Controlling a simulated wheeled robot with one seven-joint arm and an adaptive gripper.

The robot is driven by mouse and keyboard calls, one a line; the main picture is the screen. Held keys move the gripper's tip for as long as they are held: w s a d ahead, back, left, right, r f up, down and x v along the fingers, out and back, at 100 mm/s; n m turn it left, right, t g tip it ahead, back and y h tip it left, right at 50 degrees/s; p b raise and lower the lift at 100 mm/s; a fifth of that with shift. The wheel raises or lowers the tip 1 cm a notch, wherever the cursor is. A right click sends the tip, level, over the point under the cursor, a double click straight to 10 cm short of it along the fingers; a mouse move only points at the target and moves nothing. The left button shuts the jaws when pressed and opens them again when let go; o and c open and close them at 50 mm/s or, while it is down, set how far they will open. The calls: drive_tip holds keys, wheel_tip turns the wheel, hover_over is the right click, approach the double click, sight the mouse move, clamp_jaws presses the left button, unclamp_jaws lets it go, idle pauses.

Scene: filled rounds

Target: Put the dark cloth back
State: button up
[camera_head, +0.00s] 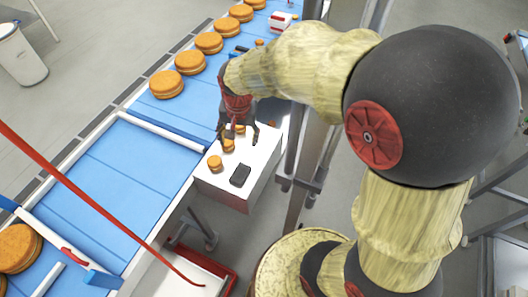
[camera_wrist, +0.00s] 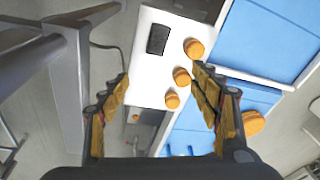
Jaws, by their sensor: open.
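A small dark, flat rectangle (camera_head: 240,175), which I take to be the dark cloth, lies on the white top of a small stand (camera_head: 262,160), near its front edge. It also shows in the wrist view (camera_wrist: 158,39), near the far edge of the white top, beyond my fingertips. My gripper (camera_head: 238,139) is open and empty above the white top, fingers pointing down. In the wrist view its fingers (camera_wrist: 161,77) are spread wide, with white surface between them. The gripper is apart from the cloth.
Three small orange rounds (camera_wrist: 181,76) stand in a row beside the cloth, close to my fingers. A blue conveyor (camera_head: 130,165) with white rails runs alongside, carrying larger filled rounds (camera_head: 190,62). A grey metal post (camera_wrist: 60,75) stands close by. A red-rimmed white tray (camera_head: 185,278) is lower down.

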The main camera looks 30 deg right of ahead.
drive_tip(key=s+r+n+t, duration=0.3)
drive_tip(key=s+r+n, duration=0.4)
drive_tip(key=s+r, duration=0.8)
drive_tip(key=s, duration=0.3)
drive_tip(key=shift+t, duration=0.3)
drive_tip(key=shift+f, duration=0.2)
wheel_tip(320, 180, down, 20)
drive_tip(key=b, duration=2)
drive_tip(key=shift+c, duration=0.6)
